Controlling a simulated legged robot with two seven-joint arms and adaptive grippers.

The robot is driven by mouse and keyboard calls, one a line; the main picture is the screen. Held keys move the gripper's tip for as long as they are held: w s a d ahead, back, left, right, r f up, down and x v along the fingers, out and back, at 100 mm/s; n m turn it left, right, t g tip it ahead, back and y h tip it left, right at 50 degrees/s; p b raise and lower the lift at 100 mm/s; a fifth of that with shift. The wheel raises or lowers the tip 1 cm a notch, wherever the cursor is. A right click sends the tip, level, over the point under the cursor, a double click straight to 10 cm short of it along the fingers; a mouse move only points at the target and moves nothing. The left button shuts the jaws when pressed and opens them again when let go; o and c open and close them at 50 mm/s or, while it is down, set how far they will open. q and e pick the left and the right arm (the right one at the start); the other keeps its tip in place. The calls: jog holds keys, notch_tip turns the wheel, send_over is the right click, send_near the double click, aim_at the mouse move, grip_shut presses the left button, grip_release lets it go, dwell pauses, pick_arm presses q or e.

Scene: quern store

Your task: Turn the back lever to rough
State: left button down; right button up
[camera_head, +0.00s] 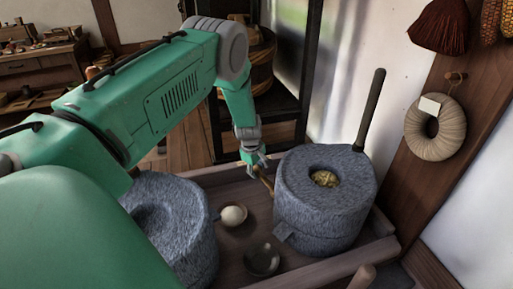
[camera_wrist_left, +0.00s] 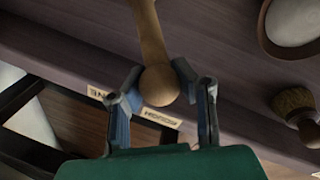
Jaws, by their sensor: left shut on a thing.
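A wooden lever with a round knob (camera_wrist_left: 160,84) shows in the wrist view. In the head view a short part of the lever (camera_head: 267,182) shows beside the right-hand stone quern (camera_head: 318,210). My left gripper (camera_wrist_left: 158,78) is shut on the knob, one finger on each side; in the head view it (camera_head: 254,160) is at the back of the wooden tray. Two pale labels sit on the tray edge below the knob: a rough label (camera_wrist_left: 161,118) and a partly hidden label ending "NE" (camera_wrist_left: 98,94). The knob lies nearer the rough label. My right gripper is out of view.
A second stone quern (camera_head: 178,225) stands left, partly behind my arm. A small pale round thing (camera_head: 233,215) and a dark bowl (camera_head: 262,259) lie between the querns. An upright dark handle (camera_head: 371,108) rises from the right quern. A brush (camera_wrist_left: 294,104) shows in the wrist view.

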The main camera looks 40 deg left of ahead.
pick_arm(q)
jog(key=c, duration=1.4)
grip_release()
jog(key=shift+w+d+r, duration=0.2)
jog(key=shift+w+r, duration=0.15)
jog(key=shift+w, duration=0.15)
jog(key=shift+o, duration=1.3)
jog(key=shift+d, duration=0.1)
jog(key=shift+s, duration=0.2)
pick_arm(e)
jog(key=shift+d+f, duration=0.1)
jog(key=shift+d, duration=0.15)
pick_arm(q)
jog(key=shift+r, duration=0.15)
notch_tip(320, 180, up, 11)
jog(key=s, duration=0.2)
jog(key=shift+s+d+r, duration=0.15)
jog(key=shift+r, duration=0.05)
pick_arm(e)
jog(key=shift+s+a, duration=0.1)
